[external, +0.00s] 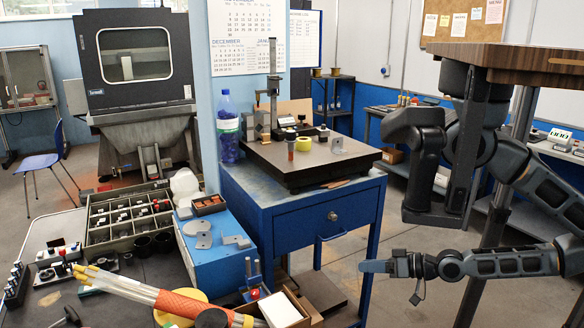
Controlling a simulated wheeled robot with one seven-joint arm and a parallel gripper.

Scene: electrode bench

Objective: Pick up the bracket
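A small grey L-shaped bracket (338,145) stands on the dark surface plate (300,181) on top of the blue cabinet. A second grey angled bracket (237,242) lies on the blue box (212,266) at the lower left, beside a flat grey piece with a rounded end (199,233). My arm reaches in from the right. My gripper (376,267) is low, over open floor, right of the blue cabinet and well apart from both brackets. It is seen from the side, and the gap between its fingers cannot be made out. No held thing shows.
A height gauge (273,85), a yellow roll (285,137) and a brown cylinder (291,149) share the surface plate. A blue-capped bottle (228,128) stands behind. Parts bins (128,221) and orange-wrapped rods (183,303) crowd the left bench. Floor between cabinet and arm is free.

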